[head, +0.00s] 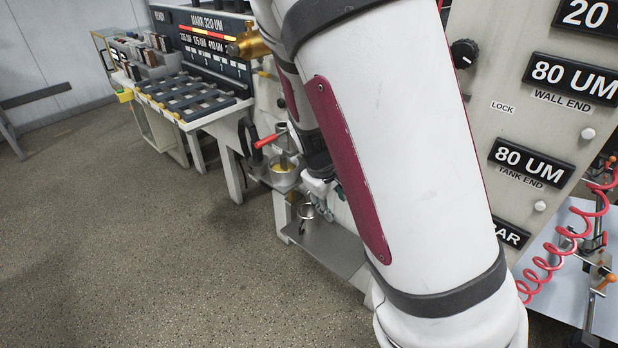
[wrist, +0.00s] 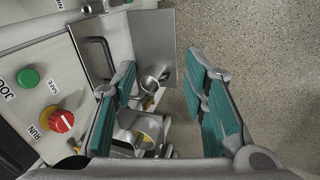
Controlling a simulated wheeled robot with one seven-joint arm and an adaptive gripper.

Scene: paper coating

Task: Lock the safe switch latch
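In the wrist view a red rotary switch (wrist: 60,120) on a yellow base sits on a pale panel at the left, between the labels SAFE and RUN. No distinct latch can be made out. My gripper (wrist: 160,68) is open and empty, its teal-padded fingers wide apart, to the right of the switch and not touching it. In the head view my gripper (head: 320,188) shows small beyond my arm, by the machine's side. The head view also shows a black knob (head: 464,53) and a LOCK label (head: 502,107) on the right panel.
A green button (wrist: 28,78) is above the red switch. A metal handle (wrist: 94,45) and a plate (wrist: 153,45) lie ahead. A metal cup (wrist: 149,83) shows between the fingers. A red-handled lever (head: 268,140) stands near my gripper.

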